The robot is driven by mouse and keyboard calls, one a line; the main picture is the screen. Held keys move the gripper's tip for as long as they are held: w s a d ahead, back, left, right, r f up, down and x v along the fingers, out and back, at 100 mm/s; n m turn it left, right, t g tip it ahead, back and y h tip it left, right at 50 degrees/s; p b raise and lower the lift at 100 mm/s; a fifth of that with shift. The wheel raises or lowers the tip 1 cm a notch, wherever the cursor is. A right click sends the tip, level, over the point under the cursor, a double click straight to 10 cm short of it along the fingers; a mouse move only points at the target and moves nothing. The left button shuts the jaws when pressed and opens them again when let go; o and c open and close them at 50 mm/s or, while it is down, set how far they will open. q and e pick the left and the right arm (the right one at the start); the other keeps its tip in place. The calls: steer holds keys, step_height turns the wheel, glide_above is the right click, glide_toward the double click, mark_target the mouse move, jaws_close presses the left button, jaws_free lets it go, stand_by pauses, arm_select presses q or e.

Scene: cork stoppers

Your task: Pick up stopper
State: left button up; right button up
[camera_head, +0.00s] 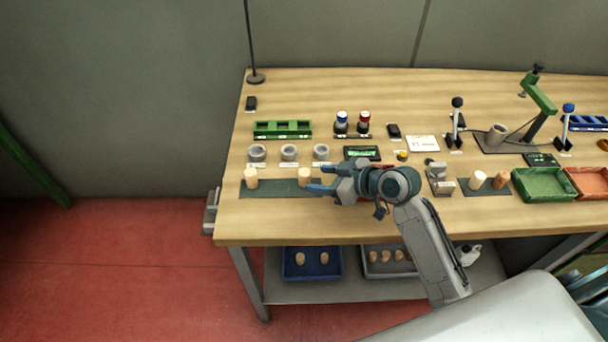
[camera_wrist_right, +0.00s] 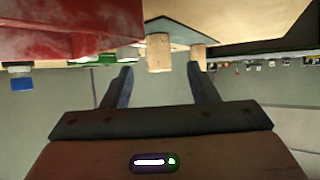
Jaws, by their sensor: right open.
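Two pale cork stoppers stand upright on a dark green mat (camera_head: 276,189) at the left front of the table. The right-hand stopper (camera_head: 304,175) is just beyond my right gripper's fingertips; the other stopper (camera_head: 251,177) stands further left. My right gripper (camera_head: 316,180) points left, low over the table, with its blue-tipped fingers apart. In the right wrist view, which looks upside down, the nearer stopper (camera_wrist_right: 158,52) shows between the open fingers (camera_wrist_right: 160,69), and the other stopper (camera_wrist_right: 198,51) appears smaller beside it. Nothing is gripped. My left gripper is not in view.
Several grey rings (camera_head: 289,151) stand behind the mat, with a green rack (camera_head: 283,129) further back. A metal block (camera_head: 439,178), more stoppers (camera_head: 478,180), a green tray (camera_head: 542,187) and an orange tray (camera_head: 588,183) lie to the right. The table's front edge is close.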

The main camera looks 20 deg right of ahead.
mark_target(304, 177)
steer(key=shift+w+a+f, duration=0.2)
steer(key=shift+w+a, duration=0.05)
steer(key=shift+w, duration=0.1)
steer(key=shift+w+f, duration=0.1)
steer(key=shift+w, duration=0.05)
steer(key=shift+w+a+f+p, duration=0.15)
steer(key=shift+w+a+p, duration=0.3)
steer(key=shift+a+p, duration=0.1)
steer(key=p+x, duration=0.1)
steer(key=x, duration=0.2)
steer(key=shift+w+f, duration=0.15)
steer(key=shift+w+a+f, duration=0.15)
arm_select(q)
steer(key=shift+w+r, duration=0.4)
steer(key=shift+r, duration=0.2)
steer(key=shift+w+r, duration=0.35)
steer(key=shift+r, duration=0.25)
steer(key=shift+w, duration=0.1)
arm_select(e)
steer(key=c, duration=1)
